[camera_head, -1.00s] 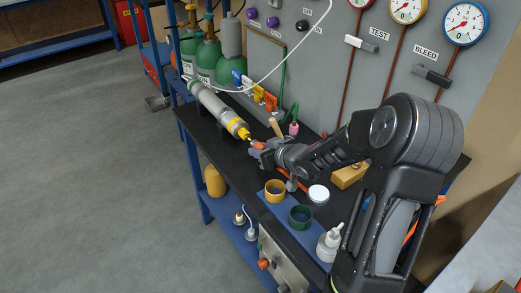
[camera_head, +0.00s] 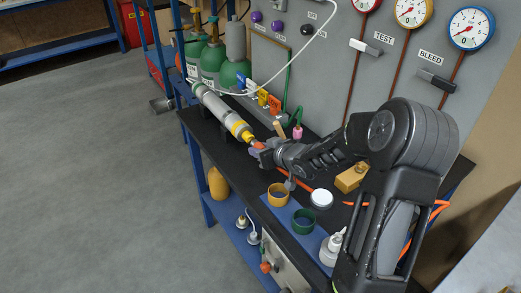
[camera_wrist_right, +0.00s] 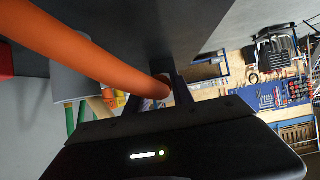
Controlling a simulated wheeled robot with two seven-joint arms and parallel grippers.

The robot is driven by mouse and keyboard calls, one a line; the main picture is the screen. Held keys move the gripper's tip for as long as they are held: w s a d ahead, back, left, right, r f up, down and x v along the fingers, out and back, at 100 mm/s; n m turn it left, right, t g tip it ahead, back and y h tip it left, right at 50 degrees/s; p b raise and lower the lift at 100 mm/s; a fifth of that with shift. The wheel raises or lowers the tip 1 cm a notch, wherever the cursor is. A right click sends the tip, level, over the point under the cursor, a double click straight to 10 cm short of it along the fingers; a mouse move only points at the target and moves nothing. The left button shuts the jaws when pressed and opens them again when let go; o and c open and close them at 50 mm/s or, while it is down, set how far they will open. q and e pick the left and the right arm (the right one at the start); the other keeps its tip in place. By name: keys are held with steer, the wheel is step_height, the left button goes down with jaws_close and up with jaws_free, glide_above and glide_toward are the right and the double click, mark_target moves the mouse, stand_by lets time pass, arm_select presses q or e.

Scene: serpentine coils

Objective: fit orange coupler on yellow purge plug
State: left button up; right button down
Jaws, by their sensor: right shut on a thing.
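The small yellow purge plug (camera_head: 249,137) sticks out of that end. My right gripper (camera_head: 264,154) is shut on the orange coupler (camera_head: 257,145), right at the plug's tip. Whether the coupler is around the plug or only touching its end cannot be told. In the right wrist view, an orange hose (camera_wrist_right: 70,50) runs down to between the fingers (camera_wrist_right: 155,95); the plug is not clear there. My left gripper is not in view.
Colored blocks (camera_head: 262,98) and a pink-tipped green hose (camera_head: 297,130) stand behind the cylinder. A wooden block (camera_head: 350,178) lies beside my arm.

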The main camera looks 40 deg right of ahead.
steer(key=shift+w, duration=0.3)
steer(key=c, duration=1)
jaws_free()
steer(key=p+v, duration=0.1)
steer(key=v, duration=0.6)
steer(key=shift+s+r, duration=0.15)
steer(key=shift+s, duration=0.2)
